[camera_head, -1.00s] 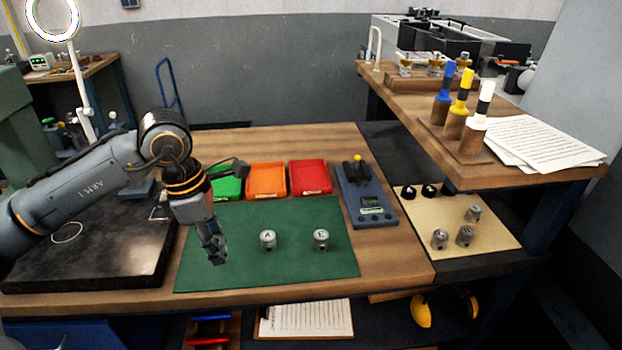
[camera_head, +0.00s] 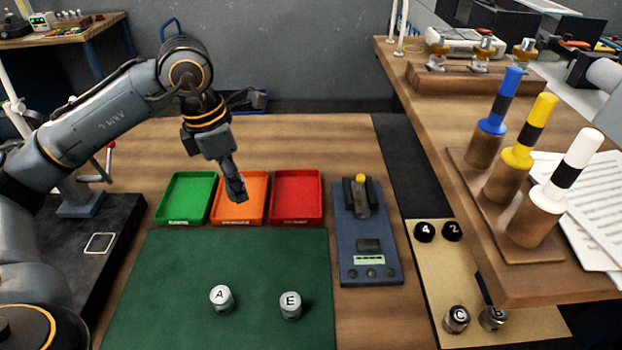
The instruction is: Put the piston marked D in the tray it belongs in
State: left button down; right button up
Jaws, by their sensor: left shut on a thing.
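My left gripper (camera_head: 236,192) hangs over the orange tray (camera_head: 257,216), above its middle. Its fingers are shut on a small grey piston, mostly hidden by the fingers; no mark on it can be read. The green tray (camera_head: 163,207) stands to the left of the orange one and the red tray (camera_head: 318,200) to the right. The tray labels are too small to read. Pistons A (camera_head: 221,299) and E (camera_head: 290,305) stand upright on the green mat (camera_head: 180,270). No letter D is readable anywhere. My right gripper is out of view.
A blue device (camera_head: 368,270) with a yellow-topped lever stands right of the trays. A tan board (camera_head: 428,275) holds piston C (camera_head: 456,319), another piston (camera_head: 493,318) partly hidden by the raised bench, and black pieces marked 4 (camera_head: 425,231) and 2 (camera_head: 452,231).

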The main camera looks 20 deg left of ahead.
pick_arm(q)
jog(key=shift+w+d, duration=0.15)
jog(key=shift+w, duration=0.2)
jog(key=w+d+f+p, duration=0.3)
jog(key=w, duration=0.3)
jog(key=p, duration=0.2)
send_over(298, 207)
jog(key=f, duration=0.5)
jog(key=shift+s+a+f, duration=0.25)
jog(key=shift+s+f, duration=0.05)
jog(key=shift+s, duration=0.1)
jog(key=shift+w+d+f, duration=0.1)
jog(key=shift+w+f, duration=0.1)
jog(key=shift+f, duration=0.1)
notch_tip(298, 207, down, 3)
jog(key=shift+w+p, duration=0.1)
jog(key=shift+p, duration=1.05)
jog(key=shift+f, duration=0.25)
jog(key=c, duration=1)
grip_release()
jog(key=shift+o, duration=0.2)
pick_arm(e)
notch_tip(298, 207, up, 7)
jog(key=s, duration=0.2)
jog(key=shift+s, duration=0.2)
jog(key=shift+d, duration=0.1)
